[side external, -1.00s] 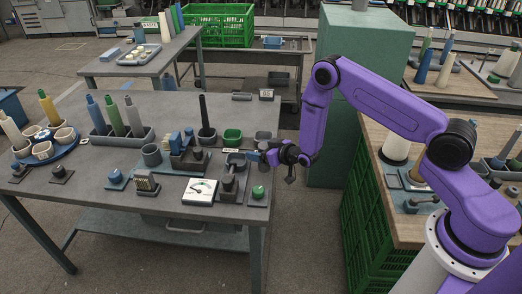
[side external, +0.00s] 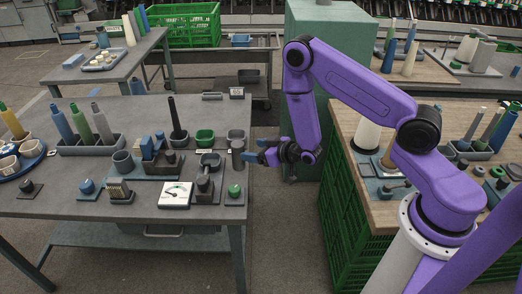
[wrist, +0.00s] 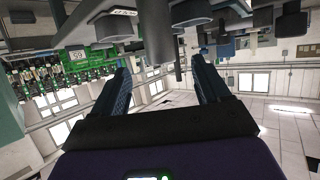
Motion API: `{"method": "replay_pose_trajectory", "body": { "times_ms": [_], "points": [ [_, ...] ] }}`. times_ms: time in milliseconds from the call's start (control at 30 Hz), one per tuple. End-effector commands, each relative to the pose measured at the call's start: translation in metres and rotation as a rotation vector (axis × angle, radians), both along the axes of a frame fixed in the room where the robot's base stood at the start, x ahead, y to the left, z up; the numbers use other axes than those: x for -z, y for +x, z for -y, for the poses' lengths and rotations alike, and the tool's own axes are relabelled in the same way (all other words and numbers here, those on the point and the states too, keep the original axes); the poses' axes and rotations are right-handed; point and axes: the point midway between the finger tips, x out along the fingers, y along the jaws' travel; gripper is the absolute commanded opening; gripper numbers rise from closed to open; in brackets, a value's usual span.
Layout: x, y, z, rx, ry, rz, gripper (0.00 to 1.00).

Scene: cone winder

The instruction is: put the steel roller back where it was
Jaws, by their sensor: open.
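A grey upright cylinder (side external: 238,153), which looks like the steel roller, stands near the right edge of the grey table (side external: 65,190). In the wrist view, which is upside down, a grey cylinder (wrist: 158,52) shows ahead, between the lines of the two fingers. My gripper (side external: 258,150) is just right of the table edge, pointing left at the cylinder. Its blue fingers are open, and the wrist view shows nothing between them (wrist: 163,82). The fingertips look close to the cylinder but apart from it. The foot of the cylinder is hard to make out.
Open floor lies right of the table.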

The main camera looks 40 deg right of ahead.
Motion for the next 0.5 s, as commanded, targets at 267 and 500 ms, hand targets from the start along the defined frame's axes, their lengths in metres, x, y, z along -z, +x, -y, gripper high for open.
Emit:
{"method": "replay_pose_trajectory", "body": {
  "times_ms": [267, 500],
  "points": [
    [-0.007, -0.017, 0.003, 0.000, 0.001, 0.000, 0.75],
    [-0.012, -0.017, -0.006, -0.023, -0.001, -0.023, 0.75]
  ]
}}
